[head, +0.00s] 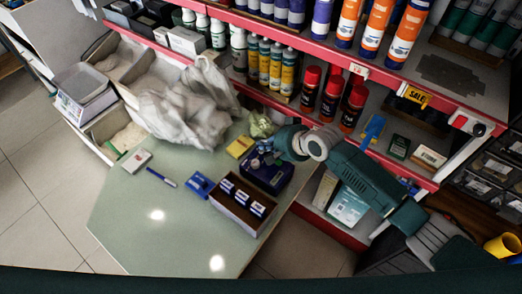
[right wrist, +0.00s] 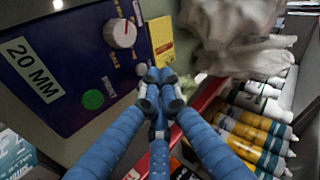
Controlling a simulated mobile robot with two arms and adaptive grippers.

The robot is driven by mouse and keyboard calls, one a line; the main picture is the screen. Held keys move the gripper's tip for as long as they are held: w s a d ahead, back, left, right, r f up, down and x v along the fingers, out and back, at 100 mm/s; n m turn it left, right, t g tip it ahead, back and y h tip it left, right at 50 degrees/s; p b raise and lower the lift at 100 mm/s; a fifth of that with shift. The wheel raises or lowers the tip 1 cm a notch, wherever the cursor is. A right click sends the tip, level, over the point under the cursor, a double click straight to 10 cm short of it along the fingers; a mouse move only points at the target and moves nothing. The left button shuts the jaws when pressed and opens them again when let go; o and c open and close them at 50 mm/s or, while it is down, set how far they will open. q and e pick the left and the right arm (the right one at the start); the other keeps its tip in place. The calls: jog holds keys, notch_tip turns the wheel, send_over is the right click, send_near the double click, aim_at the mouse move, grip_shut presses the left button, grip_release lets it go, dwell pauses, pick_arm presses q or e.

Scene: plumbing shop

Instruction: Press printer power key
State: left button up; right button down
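A dark blue box-shaped device (head: 268,174), which may be the printer, stands on the pale green table; no part is clearly marked as a power key. In the right wrist view the device (right wrist: 62,62) has a "20 MM" label, a round green button (right wrist: 93,99), a white dial with a red mark (right wrist: 120,33) and small light buttons. My right gripper (head: 272,147) is over the device's far edge. Its blue fingers (right wrist: 160,84) meet at the tips with nothing held, just beside the device's panel; contact cannot be told. My left gripper is not in view.
A tray with small boxes (head: 222,204) stands before the device. A blue object (head: 199,184), a pen (head: 161,177) and a yellow pad (head: 240,147) lie nearby. A crumpled bag (head: 190,105) and red-edged shelves of bottles are behind. The table's front is clear.

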jog(key=shift+f, duration=0.1)
jog(key=shift+f, duration=0.3)
jog(key=shift+f, duration=0.15)
dwell(0.5)
jog(key=shift+r+p, duration=0.6)
jog(key=shift+p, duration=0.1)
notch_tip(320, 180, up, 6)
jog(key=p, duration=0.6)
jog(key=shift+p, duration=0.35)
jog(key=shift+f, duration=0.1)
